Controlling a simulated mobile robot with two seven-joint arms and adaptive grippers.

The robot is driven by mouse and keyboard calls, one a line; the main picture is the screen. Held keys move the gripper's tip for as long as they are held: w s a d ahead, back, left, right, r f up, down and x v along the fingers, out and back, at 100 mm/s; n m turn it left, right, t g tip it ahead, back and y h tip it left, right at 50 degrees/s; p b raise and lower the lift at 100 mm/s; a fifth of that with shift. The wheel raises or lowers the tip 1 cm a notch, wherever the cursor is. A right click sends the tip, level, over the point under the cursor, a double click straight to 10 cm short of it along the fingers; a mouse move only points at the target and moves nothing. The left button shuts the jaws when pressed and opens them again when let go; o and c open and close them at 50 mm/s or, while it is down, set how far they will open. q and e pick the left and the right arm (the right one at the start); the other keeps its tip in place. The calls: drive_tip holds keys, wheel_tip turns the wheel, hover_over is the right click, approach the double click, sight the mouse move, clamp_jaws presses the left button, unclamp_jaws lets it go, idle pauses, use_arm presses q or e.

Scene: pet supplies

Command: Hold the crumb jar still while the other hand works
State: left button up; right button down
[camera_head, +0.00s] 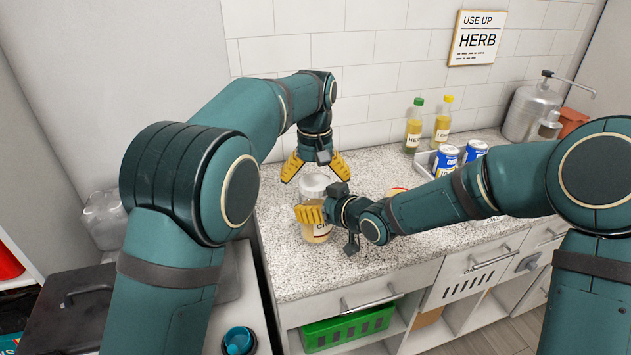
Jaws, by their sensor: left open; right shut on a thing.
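The crumb jar (317,234) stands upright on the speckled counter (290,269), with a pale label partly showing on its lower half. My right gripper (311,214) is shut on the jar from the right side, its yellow fingers across the jar's middle and hiding part of it. My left gripper (317,166) is open and empty above and just behind the jar, its yellow fingers spread wide and pointing down. A clear, greyish top (313,184) shows above the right gripper's fingers; I cannot tell whether it is a lid.
Two bottles (413,127) (442,121) stand near the tiled wall. Blue-and-white cans (446,158) sit in a tray behind my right forearm. A metal pump dispenser (533,108) is at the back right. An orange-topped item (396,191) is partly hidden by my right arm.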

use_arm(q)
drive_tip(key=shift+r, duration=1.8)
wheel_tip(320, 180, up, 8)
drive_tip(key=shift+w+f, duration=0.15)
drive_tip(key=shift+f, duration=0.1)
drive_tip(key=shift+a, duration=0.1)
use_arm(e)
unclamp_jaws()
drive_tip(key=v, duration=1.2)
